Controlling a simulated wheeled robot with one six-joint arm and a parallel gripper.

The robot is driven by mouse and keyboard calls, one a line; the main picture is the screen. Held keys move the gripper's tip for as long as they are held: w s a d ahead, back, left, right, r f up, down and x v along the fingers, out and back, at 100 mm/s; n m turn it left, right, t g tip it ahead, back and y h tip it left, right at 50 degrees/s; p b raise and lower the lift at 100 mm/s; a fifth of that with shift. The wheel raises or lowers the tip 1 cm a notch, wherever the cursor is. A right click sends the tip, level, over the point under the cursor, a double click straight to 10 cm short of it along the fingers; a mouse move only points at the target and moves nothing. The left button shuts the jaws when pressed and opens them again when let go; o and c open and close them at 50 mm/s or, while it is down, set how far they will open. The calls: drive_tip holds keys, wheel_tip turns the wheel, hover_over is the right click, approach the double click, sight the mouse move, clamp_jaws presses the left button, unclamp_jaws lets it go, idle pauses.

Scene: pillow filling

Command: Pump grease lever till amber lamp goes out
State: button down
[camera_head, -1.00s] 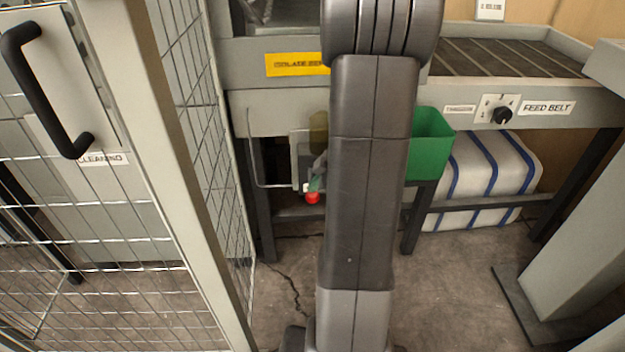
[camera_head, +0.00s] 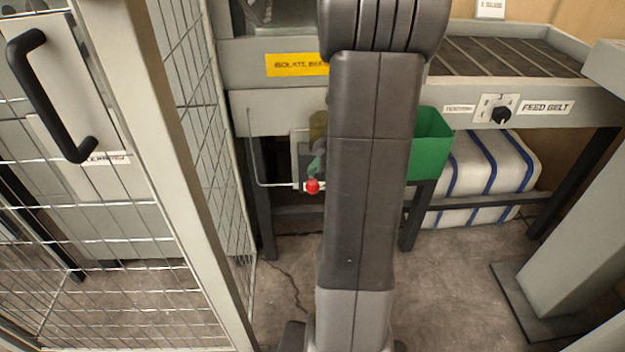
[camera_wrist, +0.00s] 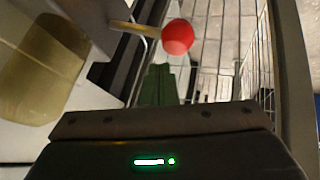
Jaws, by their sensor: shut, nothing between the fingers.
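The grease lever ends in a red ball knob (camera_head: 312,186), just left of my arm in the head view. In the wrist view, the red knob (camera_wrist: 178,37) sits on a thin rod beyond my fingers. My gripper (camera_head: 317,163) is shut and empty, with its green fingertips just above the knob in the head view. The gripper also shows in the wrist view (camera_wrist: 168,70). I cannot tell whether the fingers touch the knob. An olive-yellow cylinder (camera_head: 317,127), perhaps the grease reservoir, is partly hidden by my arm and shows in the wrist view (camera_wrist: 45,68). I see no amber lamp.
A wire mesh fence (camera_head: 150,235) stands at the left, with a bent metal rod (camera_head: 255,160) beside it. A green bin (camera_head: 430,140) hangs right of my arm under the feed belt (camera_head: 500,58). A blue-strapped white bale (camera_head: 485,175) lies below.

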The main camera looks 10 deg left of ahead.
drive_tip(key=r+p, duration=0.1)
drive_tip(key=r, duration=0.1)
drive_tip(key=w+r+p, duration=0.1)
drive_tip(key=r, duration=0.1)
drive_tip(key=shift+w+a+r, duration=0.1)
drive_tip(key=shift+a+r, duration=0.05)
drive_tip(key=shift+r, duration=0.25)
idle(3.1)
drive_tip(key=d+r+n+h+p, duration=0.2)
drive_tip(key=d+n+h+p, duration=0.3)
drive_tip(key=d, duration=0.9)
drive_tip(key=d+r+n+g+h+p, duration=0.1)
drive_tip(key=d+n+h+p, duration=0.5)
drive_tip(key=d+p, duration=0.6)
drive_tip(key=shift+w+d+r+h, duration=0.2)
drive_tip(key=shift+d+r+h, duration=0.2)
drive_tip(key=shift+d+h, duration=0.6)
drive_tip(key=shift+a+n, duration=0.1)
drive_tip(key=shift+n, duration=0.2)
